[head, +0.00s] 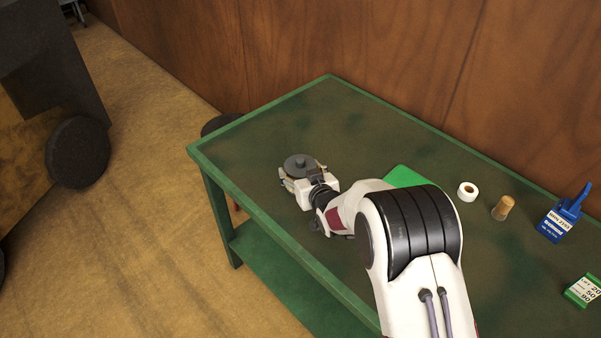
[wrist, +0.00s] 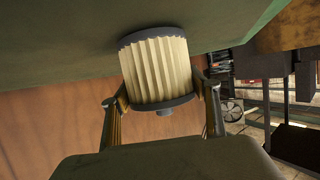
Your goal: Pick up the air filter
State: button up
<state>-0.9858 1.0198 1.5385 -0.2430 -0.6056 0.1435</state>
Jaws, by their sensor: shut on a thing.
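The air filter (wrist: 157,70) is a cream pleated cylinder with dark grey end caps. It fills the middle of the wrist view, between the two fingers of my gripper (wrist: 163,104). The fingers are shut on its sides. In the head view, the grey round cap of the air filter (head: 300,165) shows at the end of my gripper (head: 302,178), over the left part of the green table. The pleats are hidden in the head view. I cannot tell whether the filter touches the tabletop.
The green table (head: 262,122) stands by a wood-panelled wall. On its right are a white tape roll (head: 468,191), a cork-coloured cylinder (head: 503,208), a blue bottle (head: 562,218) and a green-and-white box (head: 584,291). A bright green flat thing (head: 407,176) lies partly behind my arm. The table's left is clear.

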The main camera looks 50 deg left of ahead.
jog(key=shift+r, duration=4.7)
